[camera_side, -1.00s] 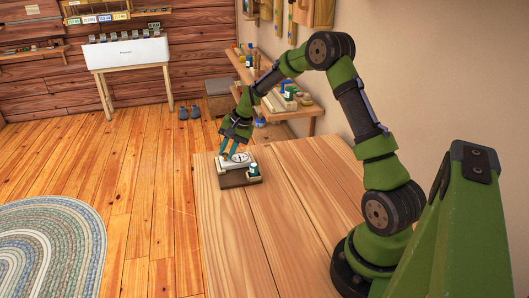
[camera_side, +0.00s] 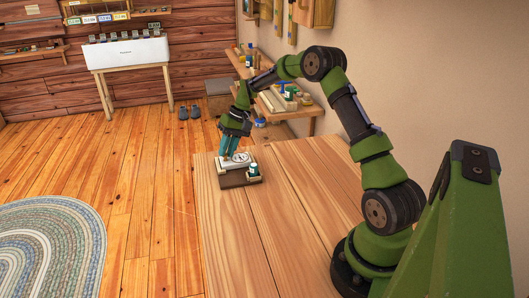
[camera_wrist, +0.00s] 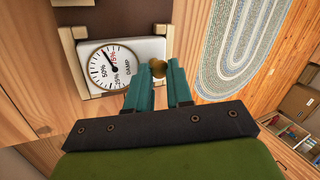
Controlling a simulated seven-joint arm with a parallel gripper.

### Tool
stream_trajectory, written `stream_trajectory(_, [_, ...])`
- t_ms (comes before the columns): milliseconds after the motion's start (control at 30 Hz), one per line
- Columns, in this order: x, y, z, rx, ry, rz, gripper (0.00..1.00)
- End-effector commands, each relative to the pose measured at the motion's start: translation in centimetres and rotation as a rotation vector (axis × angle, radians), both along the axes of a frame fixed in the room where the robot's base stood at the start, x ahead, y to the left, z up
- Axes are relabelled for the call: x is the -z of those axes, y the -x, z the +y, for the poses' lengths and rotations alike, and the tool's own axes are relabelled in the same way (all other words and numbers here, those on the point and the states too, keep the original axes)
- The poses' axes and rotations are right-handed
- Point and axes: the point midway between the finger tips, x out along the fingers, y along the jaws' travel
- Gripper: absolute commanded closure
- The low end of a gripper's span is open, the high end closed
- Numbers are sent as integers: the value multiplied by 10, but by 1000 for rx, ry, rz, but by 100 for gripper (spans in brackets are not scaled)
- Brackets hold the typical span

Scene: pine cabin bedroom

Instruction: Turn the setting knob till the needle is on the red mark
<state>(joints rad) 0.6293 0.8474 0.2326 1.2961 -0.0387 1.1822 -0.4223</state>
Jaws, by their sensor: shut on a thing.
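A white gauge box with a round dial (camera_wrist: 111,68) stands on the wooden table. It also shows in the side view (camera_side: 240,158) at the table's far left end. The dial carries 25%, 50% and DAMP in black and 75% in red. Its dark needle slants up and left in the wrist view; I cannot tell whether it lies exactly on the red mark. The brass knob (camera_wrist: 158,68) sits at the dial's right edge in that view. My gripper (camera_wrist: 161,78) has its teal fingers shut on the knob, partly hiding it. In the side view my gripper (camera_side: 228,155) reaches down from above.
A dark green item (camera_side: 254,170) stands at the box's near right corner in the side view. Pale corner blocks (camera_wrist: 73,37) hold the box's edges. The wooden table (camera_side: 265,230) is otherwise clear. A shelf with several objects (camera_side: 280,100) runs along the wall beyond.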

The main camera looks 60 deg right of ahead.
Motion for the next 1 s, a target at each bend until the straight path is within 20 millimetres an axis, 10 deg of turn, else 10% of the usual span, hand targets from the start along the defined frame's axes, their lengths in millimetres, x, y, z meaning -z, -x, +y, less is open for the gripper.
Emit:
stream_trajectory(400, [0,0,0,-7,0,-1,100])
stream_trajectory(433, [0,0,0,-7,0,-1,78])
stream_trajectory(600, [0,0,0,-7,0,0,53])
stream_trajectory(1000, [-8,1,-3,-5,1,-2,53])
